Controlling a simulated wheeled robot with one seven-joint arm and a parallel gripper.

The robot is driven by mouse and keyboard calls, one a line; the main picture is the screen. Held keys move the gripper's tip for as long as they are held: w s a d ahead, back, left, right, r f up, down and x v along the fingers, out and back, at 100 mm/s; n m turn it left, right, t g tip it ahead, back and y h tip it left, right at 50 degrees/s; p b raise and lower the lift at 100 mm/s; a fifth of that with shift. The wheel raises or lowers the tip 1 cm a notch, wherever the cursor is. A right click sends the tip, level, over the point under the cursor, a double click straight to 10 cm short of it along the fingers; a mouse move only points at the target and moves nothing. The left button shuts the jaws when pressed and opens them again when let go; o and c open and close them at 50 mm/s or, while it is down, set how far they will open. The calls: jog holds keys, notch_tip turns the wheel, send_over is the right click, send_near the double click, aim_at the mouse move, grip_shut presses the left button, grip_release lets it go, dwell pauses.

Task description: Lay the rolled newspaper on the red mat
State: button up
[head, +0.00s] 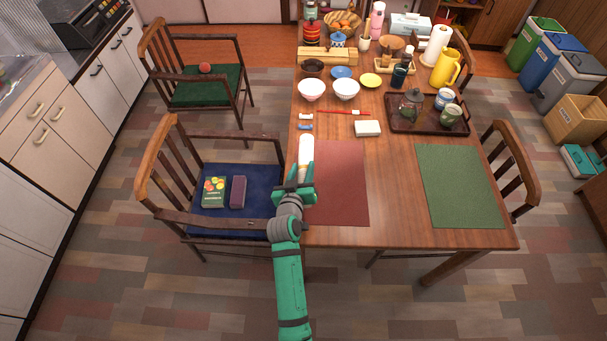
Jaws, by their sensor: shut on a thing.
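The rolled newspaper (306,149) is a pale, whitish roll at the near left of the table. My gripper (304,173) is shut on its near end, and the roll points away from me toward the table's back. The red mat (342,188) lies flat at the table's near left. The gripper and roll are over the mat's left edge, and my gripper hides part of that edge. I cannot tell how high the roll is above the table.
A green mat (461,186) lies at the near right, with bare wood between the mats. A tray (399,127) holds a teapot and cups. A blue-seated chair (254,196) stands left.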

jog(key=shift+w+d+f, duration=0.1)
jog(key=shift+w+f, duration=0.4)
jog(key=shift+f, duration=1.55)
jog(key=o, duration=1.2)
